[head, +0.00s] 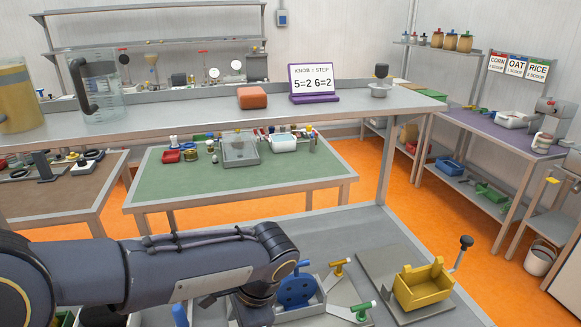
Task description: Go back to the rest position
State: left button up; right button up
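My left arm comes in from the left across the lower part of the head view. Its wrist bends down at the near bench, and the dark end of the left gripper (256,308) runs off the bottom edge, so its fingertips are hidden. A blue round part (295,290) stands in a grey tray just right of it. A yellow-handled fitting (339,267) and a green-handled fitting (362,311) are beside that. My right gripper is not in view.
A raised shelf (200,120) behind holds a clear jug (97,90), an orange block (252,98) and a purple-framed sign (313,82). A blue-handled item (180,315) is partly behind my arm. The bench surface (350,232) behind the fittings is clear.

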pick_arm(q)
jog(key=s+a+r+n+t+h, duration=0.1)
jog(key=s+a+n+t+h, duration=0.1)
jog(key=s+a+n, duration=0.3)
jog(key=s+a+r+n+t+h, duration=0.1)
jog(key=s+a+n+t+h, duration=0.2)
jog(key=s+n, duration=0.6)
jog(key=shift+s+a+h, duration=0.15)
jog(key=shift+a+h, duration=0.9)
jog(key=shift+h, duration=0.25)
